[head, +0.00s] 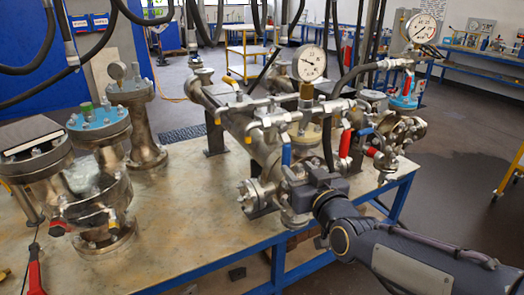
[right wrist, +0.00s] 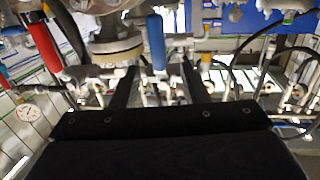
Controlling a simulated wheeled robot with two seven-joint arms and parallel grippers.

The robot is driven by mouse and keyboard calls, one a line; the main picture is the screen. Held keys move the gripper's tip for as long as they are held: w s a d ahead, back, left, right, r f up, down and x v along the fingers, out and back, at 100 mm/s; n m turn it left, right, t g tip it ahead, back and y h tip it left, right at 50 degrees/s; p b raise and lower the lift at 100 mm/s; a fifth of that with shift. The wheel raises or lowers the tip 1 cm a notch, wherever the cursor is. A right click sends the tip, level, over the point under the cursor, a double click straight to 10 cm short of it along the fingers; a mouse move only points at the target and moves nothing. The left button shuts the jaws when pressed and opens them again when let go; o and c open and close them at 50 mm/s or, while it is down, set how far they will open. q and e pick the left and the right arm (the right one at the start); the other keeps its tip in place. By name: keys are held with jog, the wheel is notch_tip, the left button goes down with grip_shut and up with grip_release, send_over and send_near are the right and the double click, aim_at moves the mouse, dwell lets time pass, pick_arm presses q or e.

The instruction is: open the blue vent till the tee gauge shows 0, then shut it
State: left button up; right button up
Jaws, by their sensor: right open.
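A blue lever handle (head: 287,150) hangs down at the front of the pipework on the bench. In the right wrist view a blue handle (right wrist: 156,42) stands between the lines of my two fingers, around or just beyond their tips. My right gripper (head: 314,170) is open, close to the front flanged valve; it also shows in the right wrist view (right wrist: 160,70). I cannot tell whether it touches the handle. One round gauge (head: 311,63) stands above the pipework and another (head: 420,28) stands at the right. Their readings are too small to tell. My left gripper is not in view.
A red lever handle (head: 345,143) hangs right of the blue one, with another blue handle (head: 365,131) beside it. Black hoses run close by. Flanged vessels (head: 100,125) crowd the bench's left side. The bench top (head: 185,225) is bare in front.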

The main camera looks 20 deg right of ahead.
aim_at(288, 153)
jog(key=shift+w+d+r, duration=0.1)
jog(key=shift+w+r, duration=0.25)
jog(key=shift+w, duration=0.45)
jog(key=w, duration=0.4)
jog(key=w+d+p, duration=0.1)
jog(key=w, duration=0.2)
grip_shut()
